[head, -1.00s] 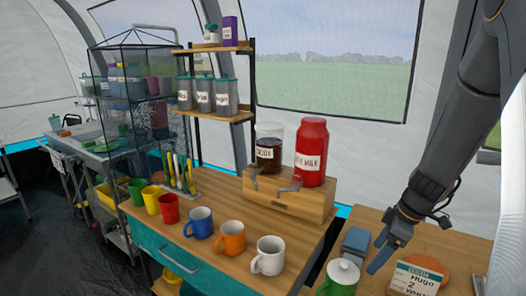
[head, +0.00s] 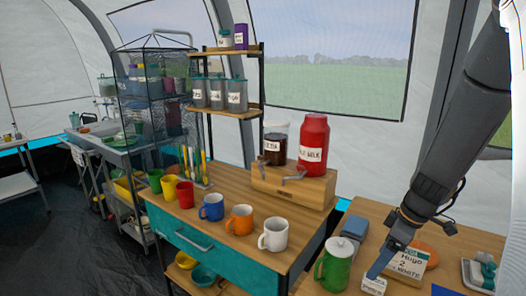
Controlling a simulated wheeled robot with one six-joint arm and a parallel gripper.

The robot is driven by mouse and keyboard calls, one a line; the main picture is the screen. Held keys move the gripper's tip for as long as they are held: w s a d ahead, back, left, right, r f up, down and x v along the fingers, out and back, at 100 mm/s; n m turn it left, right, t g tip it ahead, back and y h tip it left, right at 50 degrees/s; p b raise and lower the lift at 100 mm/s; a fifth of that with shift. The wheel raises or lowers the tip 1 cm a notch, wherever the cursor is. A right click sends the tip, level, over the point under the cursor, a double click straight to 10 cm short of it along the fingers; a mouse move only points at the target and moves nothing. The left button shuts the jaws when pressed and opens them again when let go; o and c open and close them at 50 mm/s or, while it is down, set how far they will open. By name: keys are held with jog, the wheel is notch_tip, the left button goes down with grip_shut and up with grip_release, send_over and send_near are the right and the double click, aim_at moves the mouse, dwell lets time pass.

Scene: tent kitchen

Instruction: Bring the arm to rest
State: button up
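My arm reaches down from the upper right of the head view. My gripper (head: 378,266) points down and to the left over the right-hand wooden table (head: 395,212). Its blue-grey finger ends just above a small white box (head: 374,285), and I cannot tell whether they touch. Only one finger edge shows clearly, so the opening between the fingers is hidden. I see nothing clearly held.
A white mug (head: 274,235), orange mug (head: 239,221) and blue mug (head: 212,208) line the teal counter (head: 215,257). Dark floor at left is open.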

jog(key=s+a+r+m+g+h, duration=0.1)
jog(key=s+a+r+m, duration=0.3)
jog(key=s+a+m, duration=0.5)
jog(key=s+a+h, duration=0.1)
jog(key=s+a, duration=0.2)
jog(key=s, duration=0.2)
jog(key=shift+a+r+m+h, duration=0.3)
jog(key=shift+a+r+m, duration=0.05)
jog(key=shift+r+m, duration=0.05)
